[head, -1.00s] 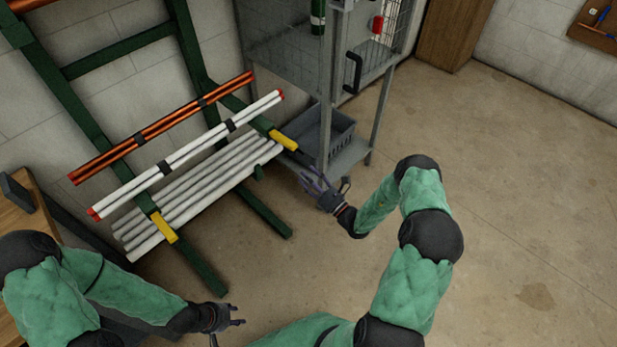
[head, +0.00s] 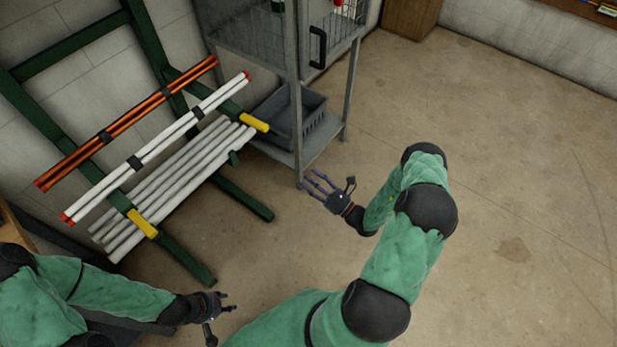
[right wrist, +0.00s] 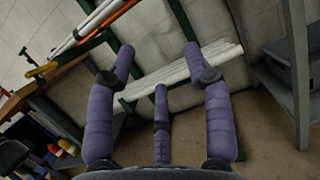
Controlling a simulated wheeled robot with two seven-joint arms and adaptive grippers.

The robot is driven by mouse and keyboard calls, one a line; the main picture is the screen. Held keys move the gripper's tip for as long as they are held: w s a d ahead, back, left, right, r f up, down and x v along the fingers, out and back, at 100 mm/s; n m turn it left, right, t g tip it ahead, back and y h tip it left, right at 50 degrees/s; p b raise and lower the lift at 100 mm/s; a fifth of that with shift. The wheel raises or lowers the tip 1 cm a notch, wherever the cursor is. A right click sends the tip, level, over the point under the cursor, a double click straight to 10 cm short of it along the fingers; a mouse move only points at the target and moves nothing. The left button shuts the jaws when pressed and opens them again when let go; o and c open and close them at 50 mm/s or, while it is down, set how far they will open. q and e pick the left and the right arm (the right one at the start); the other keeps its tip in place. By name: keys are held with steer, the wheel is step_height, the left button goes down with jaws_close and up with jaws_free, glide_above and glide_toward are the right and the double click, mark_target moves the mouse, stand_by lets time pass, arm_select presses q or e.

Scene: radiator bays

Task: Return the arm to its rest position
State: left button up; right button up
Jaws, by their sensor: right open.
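My right gripper (head: 318,183) is open and empty in the head view, held above the floor in front of the grey cabinet's lower corner. In the right wrist view its purple fingers (right wrist: 160,75) are spread with nothing between them. My left gripper (head: 222,312) is at the bottom of the head view, low and left of centre. Its dark fingers are spread and hold nothing. My right arm (head: 405,250) is bent at the elbow, with its forearm pointing back to the left.
A green rack (head: 245,200) against the wall holds orange tubes (head: 130,120), white tubes (head: 160,145) and a lower stack of white pipes (head: 175,190). A grey cabinet (head: 297,110) with a grey crate (head: 315,122) stands beside it. The floor (head: 510,160) to the right is clear.

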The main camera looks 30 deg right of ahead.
stand_by(0.4)
steer(key=s+a+f+n+g+y+p, duration=0.1)
steer(key=s+a+n+g+y, duration=0.35)
steer(key=a+g, duration=0.4)
steer(key=s+a+f+n+g+y+p, duration=0.15)
steer(key=s+a+n+g+y, duration=0.35)
steer(key=a, duration=0.7)
steer(key=s+a+f+n+g+h+p, duration=0.1)
steer(key=s+f+n+g+h, duration=0.1)
steer(key=s+n+g+h, duration=0.3)
steer(key=s+a+f+n+g+h+p, duration=0.1)
steer(key=s+f+n+g+h, duration=0.3)
steer(key=s+n, duration=0.3)
steer(key=w+r+n+t+h+p, duration=0.2)
steer(key=w+n, duration=0.3)
steer(key=n, duration=0.3)
steer(key=shift+w+a+r+t+h, duration=0.25)
steer(key=shift+r+t+h, duration=0.3)
steer(key=shift+r+h, duration=0.25)
